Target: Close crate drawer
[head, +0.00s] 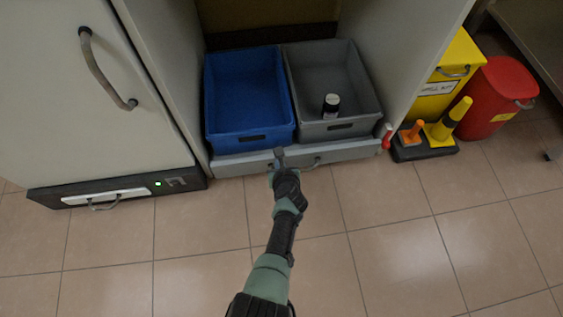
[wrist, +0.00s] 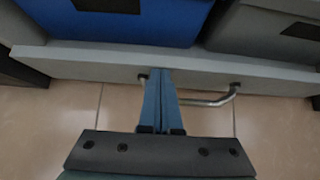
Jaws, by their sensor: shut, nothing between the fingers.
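The crate drawer (head: 349,151) is a low grey drawer at the bottom of an open cabinet, with a metal bar handle on its front. It carries a blue crate (head: 247,93) on the left and a grey crate (head: 312,75) on the right. A small bottle with a dark cap (head: 331,105) stands in the grey crate. My gripper (head: 279,152) is shut and empty at the drawer front. In the wrist view the fingers (wrist: 160,75) reach the drawer front (wrist: 95,64) beside the left end of the handle (wrist: 215,101). I cannot tell whether they touch it.
A white cabinet (head: 85,120) with a handle stands at the left. Right of the drawer are a dark tray with orange and yellow items (head: 425,149), a yellow bin (head: 446,85) and a red bin (head: 495,98). The tiled floor (head: 400,250) in front is clear.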

